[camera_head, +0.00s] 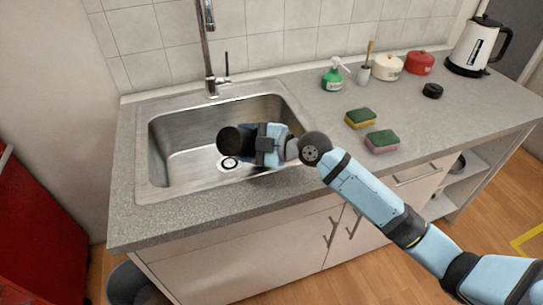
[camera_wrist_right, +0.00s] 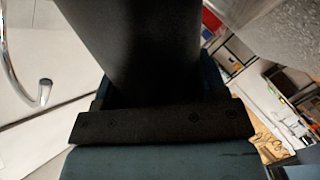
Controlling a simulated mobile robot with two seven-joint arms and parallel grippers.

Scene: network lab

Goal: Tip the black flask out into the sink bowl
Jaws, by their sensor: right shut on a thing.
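My right gripper (camera_head: 262,145) is shut on the black flask (camera_head: 234,140) and holds it over the sink bowl (camera_head: 180,163). The flask lies roughly sideways, with its dark end toward the left of the head view. In the right wrist view the black flask (camera_wrist_right: 140,45) fills the top middle, between the fingers. Its mouth and contents cannot be made out. The sink bowl is steel, with the drain (camera_head: 229,164) partly showing below the flask. My left gripper is not in view.
The tap (camera_head: 207,50) rises behind the bowl. On the counter to the right are two sponges (camera_head: 361,118) (camera_head: 382,141), a green spray bottle (camera_head: 333,75), a cream pot (camera_head: 388,67), a red pot (camera_head: 420,63), a black lid-like disc (camera_head: 432,90) and a kettle (camera_head: 478,48).

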